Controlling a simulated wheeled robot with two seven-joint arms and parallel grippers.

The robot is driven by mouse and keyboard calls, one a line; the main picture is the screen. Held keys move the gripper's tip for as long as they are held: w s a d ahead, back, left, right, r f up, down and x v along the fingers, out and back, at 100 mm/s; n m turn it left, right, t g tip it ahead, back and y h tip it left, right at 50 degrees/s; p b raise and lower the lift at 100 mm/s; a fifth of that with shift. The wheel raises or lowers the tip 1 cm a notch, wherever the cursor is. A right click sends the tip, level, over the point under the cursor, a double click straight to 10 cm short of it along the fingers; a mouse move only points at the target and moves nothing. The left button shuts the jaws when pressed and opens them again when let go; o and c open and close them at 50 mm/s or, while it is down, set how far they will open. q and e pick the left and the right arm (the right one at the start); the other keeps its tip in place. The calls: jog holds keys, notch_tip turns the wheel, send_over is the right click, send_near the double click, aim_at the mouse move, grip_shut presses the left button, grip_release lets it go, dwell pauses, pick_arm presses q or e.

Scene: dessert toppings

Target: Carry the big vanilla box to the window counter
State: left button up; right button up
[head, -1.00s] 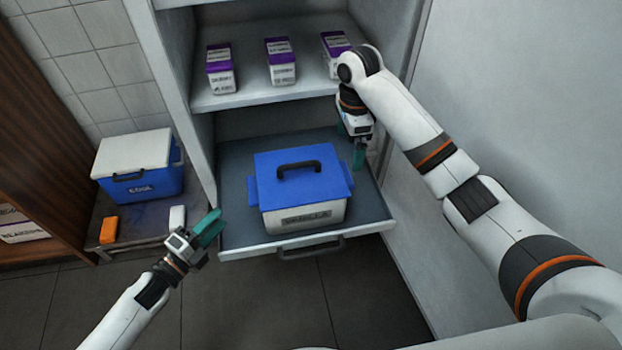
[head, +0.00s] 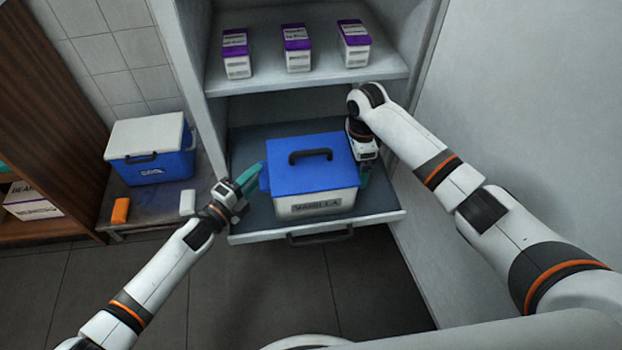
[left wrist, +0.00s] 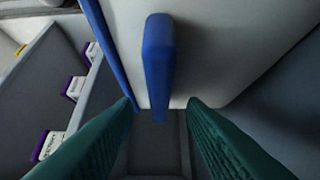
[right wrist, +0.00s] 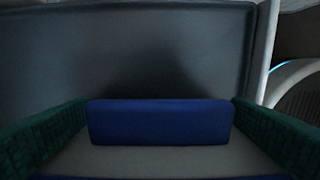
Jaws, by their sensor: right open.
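The vanilla box (head: 313,204) is a white tub labelled VANILLA with a blue lid, a black top handle and blue side tabs. It sits on the pulled-out drawer shelf (head: 250,232). My left gripper (head: 250,178) is at its left side, and in the left wrist view its open fingers (left wrist: 161,103) point at a blue tab (left wrist: 158,60). My right gripper (head: 363,178) is at the box's right side. In the right wrist view its open fingers (right wrist: 160,118) stand on either side of the other blue tab (right wrist: 160,122). The window counter is not in view.
Several purple-lidded tubs (head: 297,50) stand on the shelf above. A blue cool box (head: 150,165) with a white lid, an orange block (head: 121,210) and a white block (head: 187,202) are on a low surface at left. A grey wall closes the right side.

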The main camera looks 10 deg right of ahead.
pick_arm(q)
jog(key=shift+x, duration=0.8)
pick_arm(e)
jog(key=shift+f, duration=0.8)
pick_arm(q)
grip_shut()
pick_arm(e)
jog(key=c, duration=2)
pick_arm(q)
jog(key=shift+w+r, duration=0.1)
jog(key=shift+r, duration=0.15)
pick_arm(e)
jog(key=shift+o, duration=0.2)
jog(key=shift+w+r, duration=0.1)
jog(key=shift+r, duration=0.15)
